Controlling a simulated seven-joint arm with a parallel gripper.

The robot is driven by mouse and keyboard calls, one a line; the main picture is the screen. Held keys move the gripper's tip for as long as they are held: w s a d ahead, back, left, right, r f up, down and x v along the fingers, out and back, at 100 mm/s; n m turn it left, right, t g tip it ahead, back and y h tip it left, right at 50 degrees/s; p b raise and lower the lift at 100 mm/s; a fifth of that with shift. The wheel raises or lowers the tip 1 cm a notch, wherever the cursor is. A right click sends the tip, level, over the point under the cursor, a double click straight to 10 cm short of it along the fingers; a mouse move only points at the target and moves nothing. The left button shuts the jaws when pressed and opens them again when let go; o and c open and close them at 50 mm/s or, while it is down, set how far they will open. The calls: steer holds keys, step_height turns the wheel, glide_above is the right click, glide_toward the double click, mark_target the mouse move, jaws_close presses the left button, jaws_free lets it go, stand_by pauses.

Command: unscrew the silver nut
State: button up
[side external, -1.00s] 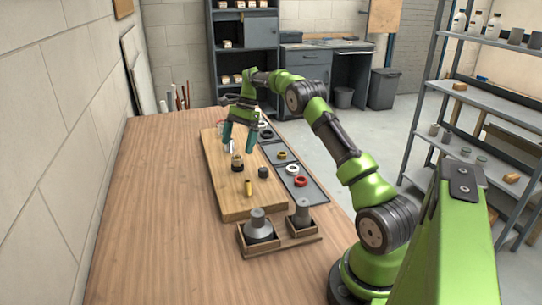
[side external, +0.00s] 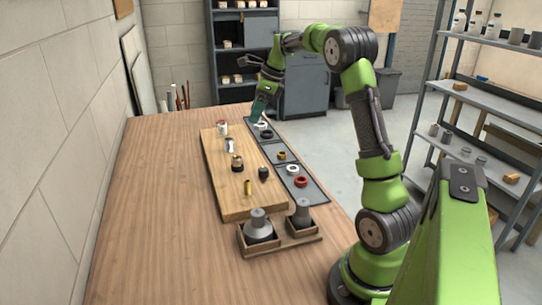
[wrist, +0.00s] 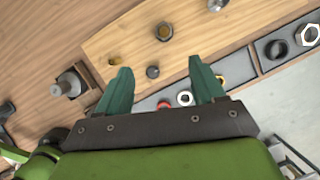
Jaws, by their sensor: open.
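A bright silver hex nut (wrist: 309,36) lies in the dark tray at the right edge of the wrist view. In the side view a pale ring (side external: 262,124) sits at the tray's far end. A silver fitting (side external: 229,145) stands on the wooden board; its top edge is cut off in the wrist view (wrist: 216,4). I cannot tell whether a nut is on it. My gripper (side external: 258,108) is over the far end of the tray, right of the board. Its green fingers are spread with nothing between them in the wrist view (wrist: 160,66).
The wooden board (side external: 219,186) also holds a brass-ringed post (side external: 237,163), a dark piece (side external: 263,174) and a brass piece (side external: 248,187). The long dark tray (side external: 314,193) holds several rings. A wooden holder (side external: 282,246) with grey parts stands in front. The table's left side is clear.

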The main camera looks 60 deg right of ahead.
steer(key=m, duration=0.1)
glide_toward(237, 158)
steer(key=shift+m, duration=0.3)
steer(key=x, duration=0.8)
steer(key=shift+w+f, duration=0.1)
steer(key=shift+f, duration=0.1)
steer(key=c, duration=1.1)
steer(key=n, duration=0.2)
steer(key=n+y, duration=0.1)
steer(key=n, duration=0.1)
steer(key=n+g, duration=0.1)
steer(key=n, duration=0.1)
steer(key=shift+w+d+r+y, duration=0.15)
steer(key=shift+d+y, duration=0.1)
steer(key=shift+y, duration=0.15)
steer(key=shift+c, duration=0.2)
steer(key=n+g, duration=0.1)
steer(key=n, duration=0.2)
steer(key=n+g+y, duration=0.1)
steer(key=n, duration=0.3)
steer(key=shift+w+g, duration=0.15)
steer(key=shift+g, duration=0.15)
steer(key=o, duration=1.7)
steer(key=shift+o, duration=0.2)
